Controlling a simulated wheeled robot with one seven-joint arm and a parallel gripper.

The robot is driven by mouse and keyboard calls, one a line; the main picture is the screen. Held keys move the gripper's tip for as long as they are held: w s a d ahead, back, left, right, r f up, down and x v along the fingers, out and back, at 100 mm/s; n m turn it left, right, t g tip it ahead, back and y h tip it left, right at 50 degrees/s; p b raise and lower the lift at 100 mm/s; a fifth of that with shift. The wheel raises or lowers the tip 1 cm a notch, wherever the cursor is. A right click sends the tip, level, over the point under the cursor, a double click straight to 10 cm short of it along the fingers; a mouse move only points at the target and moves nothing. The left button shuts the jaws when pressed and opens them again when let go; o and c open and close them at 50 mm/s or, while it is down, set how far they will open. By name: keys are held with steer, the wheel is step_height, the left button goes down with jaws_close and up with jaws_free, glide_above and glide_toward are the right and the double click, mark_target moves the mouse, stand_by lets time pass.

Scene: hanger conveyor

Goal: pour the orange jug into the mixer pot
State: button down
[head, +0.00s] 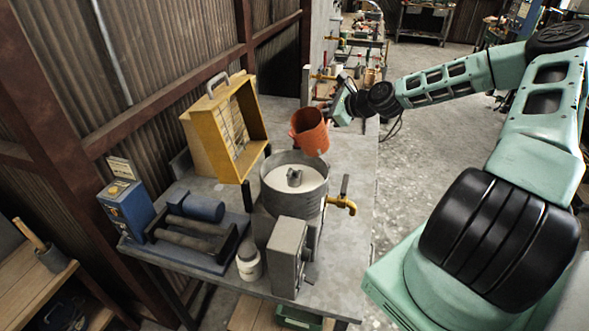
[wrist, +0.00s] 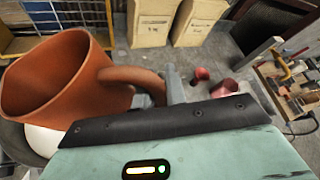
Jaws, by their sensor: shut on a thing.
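The orange jug (head: 311,138) hangs in the air just behind the mixer pot in the head view, tilted somewhat. My gripper (head: 336,110) is shut on its handle from the right. In the wrist view the jug (wrist: 75,95) fills the left side, its handle between my fingers (wrist: 160,88); its contents cannot be made out. The grey mixer pot (head: 322,194) stands on the bench, open at the top, with pale contents around a grey central piece. Part of the pot and its white contents (wrist: 42,141) shows below the jug in the wrist view.
A yellow frame box (head: 196,138) stands left of the jug. A grey control box (head: 288,257), a white tub (head: 249,263) and a blue roller device (head: 190,235) are around the pot's near side. A brass tap (head: 342,204) juts out from its right.

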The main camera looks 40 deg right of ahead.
steer(key=shift+r, duration=0.2)
stand_by(0.3)
steer(key=shift+r+n+h, duration=0.25)
steer(key=shift+n+h, duration=0.05)
steer(key=shift+n, duration=0.1)
steer(key=shift+a+r+n+h, duration=0.15)
steer(key=shift+r+n+h, duration=0.15)
steer(key=shift+r, duration=0.05)
stand_by(0.4)
steer(key=shift+s+a+r, duration=0.1)
steer(key=shift+a+r+n+t+h, duration=0.1)
steer(key=shift+r+n+t+h, duration=0.05)
steer(key=shift+n+t+h, duration=0.2)
steer(key=shift+a+n+b, duration=0.1)
steer(key=shift+n+b, duration=0.15)
steer(key=shift+b, duration=0.1)
steer(key=shift+s+a+r+h, duration=0.1)
steer(key=shift+a+r+h, duration=0.05)
steer(key=shift+r+h, duration=0.1)
